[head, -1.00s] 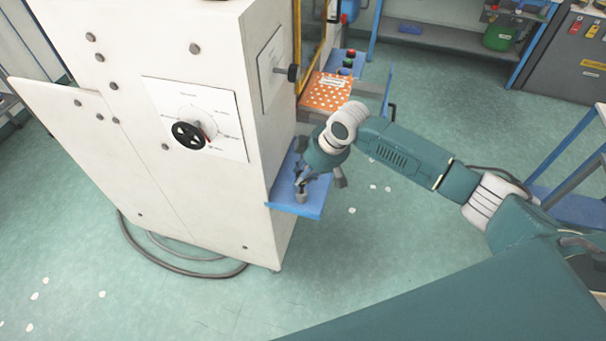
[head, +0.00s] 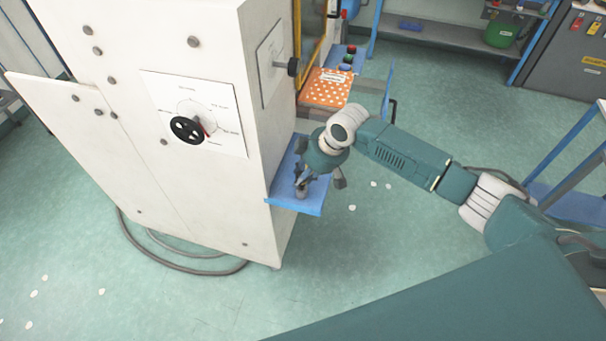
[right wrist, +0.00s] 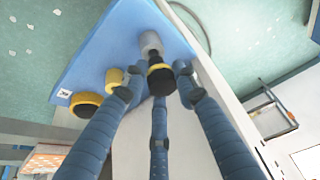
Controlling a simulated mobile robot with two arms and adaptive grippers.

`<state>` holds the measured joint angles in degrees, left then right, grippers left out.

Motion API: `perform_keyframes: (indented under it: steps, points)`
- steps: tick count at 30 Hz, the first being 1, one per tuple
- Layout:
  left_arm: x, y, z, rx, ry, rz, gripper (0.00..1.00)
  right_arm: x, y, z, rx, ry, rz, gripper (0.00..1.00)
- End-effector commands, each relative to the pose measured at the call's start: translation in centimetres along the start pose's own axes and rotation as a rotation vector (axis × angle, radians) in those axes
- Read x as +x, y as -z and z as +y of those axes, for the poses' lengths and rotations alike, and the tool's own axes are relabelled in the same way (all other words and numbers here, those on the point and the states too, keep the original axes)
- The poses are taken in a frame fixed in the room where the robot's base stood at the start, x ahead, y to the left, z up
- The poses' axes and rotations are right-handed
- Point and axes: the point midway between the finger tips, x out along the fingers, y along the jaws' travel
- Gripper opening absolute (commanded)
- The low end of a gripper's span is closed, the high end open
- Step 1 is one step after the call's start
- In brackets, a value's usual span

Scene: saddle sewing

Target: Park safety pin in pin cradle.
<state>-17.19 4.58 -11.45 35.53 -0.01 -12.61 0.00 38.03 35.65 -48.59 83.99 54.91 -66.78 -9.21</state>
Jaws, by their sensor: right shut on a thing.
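The safety pin (right wrist: 160,78), with a black knob and yellow collar, is between the fingers of my right gripper (right wrist: 158,90) in the right wrist view. My right gripper is shut on it. The pin's dark shank points at a grey cylindrical socket (right wrist: 150,44), apparently the pin cradle, on the blue shelf (right wrist: 115,45). The pin appears lined up with the socket; I cannot tell how deep it sits. In the head view my right gripper (head: 302,184) is low over the shelf (head: 312,205), just above the grey socket (head: 301,193). My left gripper is not in view.
A yellow cylinder (right wrist: 114,77) and another black-and-yellow knob (right wrist: 86,104) stand on the shelf close to the fingers. The white machine cabinet (head: 215,95) rises left of the shelf. An orange dotted panel (head: 326,88) lies behind. Floor is open in front.

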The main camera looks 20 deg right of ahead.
Motion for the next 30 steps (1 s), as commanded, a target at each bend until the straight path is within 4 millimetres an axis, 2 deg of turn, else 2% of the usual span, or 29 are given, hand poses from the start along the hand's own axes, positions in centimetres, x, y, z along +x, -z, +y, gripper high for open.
perform_keyframes:
  steps: [28,29,30]
  points:
    - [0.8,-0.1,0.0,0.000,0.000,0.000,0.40,1.6,-0.7,0.0,0.001,0.000,0.000,0.00]
    - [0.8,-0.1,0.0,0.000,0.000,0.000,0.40,1.6,-0.7,0.0,0.001,0.000,0.000,0.32]
    - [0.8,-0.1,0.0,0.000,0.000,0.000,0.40,1.6,-0.7,0.0,0.001,0.000,0.000,0.40]
